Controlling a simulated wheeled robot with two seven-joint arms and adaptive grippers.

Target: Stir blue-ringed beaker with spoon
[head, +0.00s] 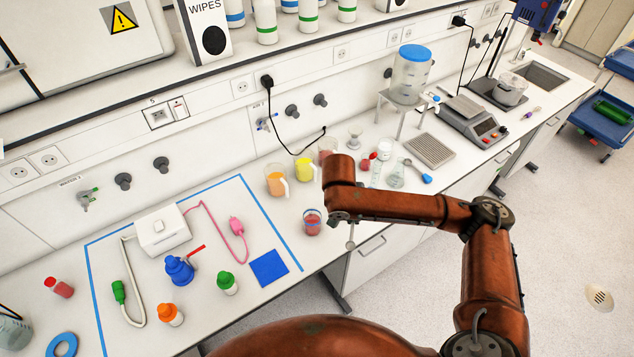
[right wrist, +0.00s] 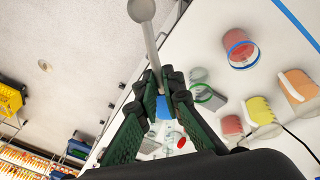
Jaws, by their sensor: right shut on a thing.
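The blue-ringed beaker (head: 312,225) stands upright on the white bench and holds a reddish liquid. It also shows in the right wrist view (right wrist: 240,50), to the right of the spoon. My right gripper (right wrist: 166,82) is shut on the spoon (right wrist: 152,45), whose round grey end points away from the fingers. In the head view the spoon's end (head: 350,244) hangs below my right wrist, right of the beaker and apart from it, near the bench's front edge. The fingers are mostly hidden there by my arm. My left gripper is not in view.
An orange beaker (head: 277,182) and a yellow beaker (head: 305,170) stand behind the blue-ringed one. A blue square (head: 269,267) lies at its front left, by blue tape (head: 272,222). Glassware and a grey rack (head: 430,150) stand further right.

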